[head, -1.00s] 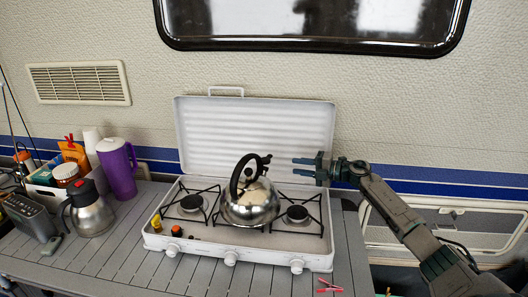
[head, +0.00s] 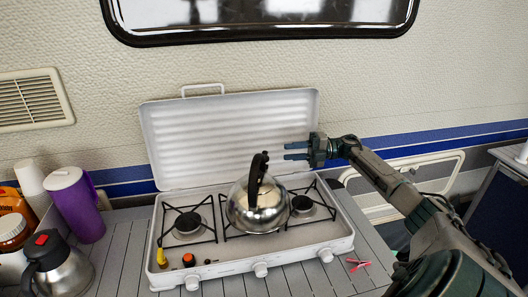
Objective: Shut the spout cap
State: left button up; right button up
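A shiny steel kettle (head: 268,212) with a black handle (head: 256,178) stands on the white camping stove (head: 190,273), between the two burners. The spout and its cap are hard to make out. A small dark part shows at the top of the handle, but I cannot tell whether it is the cap or whether it is open. My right gripper (head: 286,151) is to the right of and above the kettle, in front of the raised stove lid (head: 225,135). Its two fingers point left, apart and empty. It does not seem to touch the kettle. My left gripper is out of view.
A purple jug (head: 78,206), a steel flask (head: 62,268) and white cups (head: 30,176) stand at the left. A yellow item (head: 162,258) and an orange-topped one (head: 189,260) are at the stove's front left. A red clip (head: 358,264) lies on the slatted table.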

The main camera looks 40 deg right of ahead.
aim_at(266, 153)
jog(key=p+x, duration=0.3)
jog(key=x, duration=0.5)
jog(key=shift+w+a, duration=0.2)
jog(key=shift+a, duration=0.05)
jog(key=shift+f, duration=0.1)
grip_shut()
